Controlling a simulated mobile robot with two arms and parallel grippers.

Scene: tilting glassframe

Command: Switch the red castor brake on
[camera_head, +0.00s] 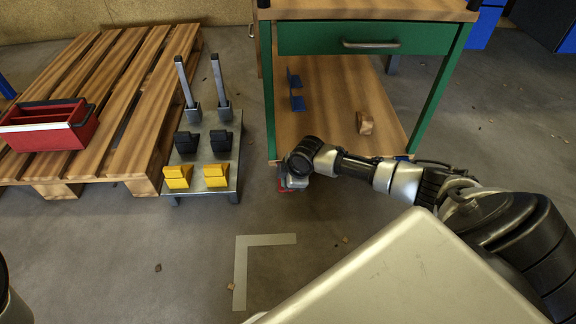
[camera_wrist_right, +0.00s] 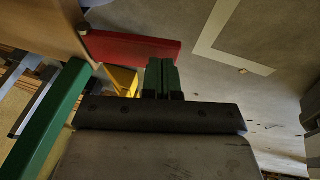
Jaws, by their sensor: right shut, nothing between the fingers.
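The red castor brake (camera_wrist_right: 130,47) shows in the right wrist view as a flat red bar by the bench's lower edge. In the head view only a small red bit (camera_head: 282,186) shows at the bench's front left corner, mostly hidden by my right gripper. My right gripper (camera_head: 292,183) is low at that corner. In the wrist view its fingers (camera_wrist_right: 162,76) are shut with nothing between them, close to the bar's right end. I cannot tell whether they touch it. My left gripper is not in view.
The bench has a green drawer (camera_head: 365,38) and a wooden lower shelf (camera_head: 340,115) with a wood block (camera_head: 365,123). Left stand a metal plate with yellow wedges (camera_head: 178,177) and a pallet (camera_head: 118,100) bearing a red box (camera_head: 45,130).

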